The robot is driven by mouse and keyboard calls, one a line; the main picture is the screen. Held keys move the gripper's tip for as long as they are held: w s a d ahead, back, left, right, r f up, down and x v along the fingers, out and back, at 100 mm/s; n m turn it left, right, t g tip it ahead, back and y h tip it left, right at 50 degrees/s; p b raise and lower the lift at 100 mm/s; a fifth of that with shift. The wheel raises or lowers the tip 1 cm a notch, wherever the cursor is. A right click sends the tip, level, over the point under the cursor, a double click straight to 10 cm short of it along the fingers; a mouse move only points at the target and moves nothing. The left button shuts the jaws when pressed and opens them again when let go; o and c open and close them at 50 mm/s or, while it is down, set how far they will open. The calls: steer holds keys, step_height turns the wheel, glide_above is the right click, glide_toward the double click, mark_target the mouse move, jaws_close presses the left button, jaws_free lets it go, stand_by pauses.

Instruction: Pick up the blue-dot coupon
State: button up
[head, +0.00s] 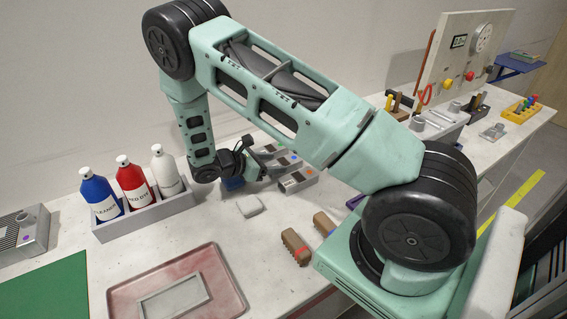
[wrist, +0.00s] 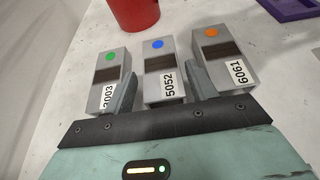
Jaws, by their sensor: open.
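The blue-dot coupon (wrist: 160,72) is a grey block with a dark brown band and a label reading 5052. In the wrist view it lies in the middle of three similar blocks. My gripper (wrist: 162,72) is open, with one finger on each side of this coupon and nothing gripped. Whether the fingers touch it or reach down beside it, I cannot tell. The green-dot coupon (wrist: 109,80) is to its left and the orange-dot coupon (wrist: 224,58) to its right. In the head view the blue-dot coupon (head: 291,160) is partly hidden by my gripper and arm.
A red container (wrist: 135,12) stands beyond the coupons, with a purple tray (wrist: 290,8) at upper right.

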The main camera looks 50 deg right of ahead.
mark_target(282, 162)
steer(key=shift+p+x, duration=0.55)
steer(key=shift+x, duration=1.7)
steer(key=c, duration=0.8)
step_height(282, 162, up, 10)
steer(key=shift+b, duration=0.85)
steer(key=shift+s, duration=0.1)
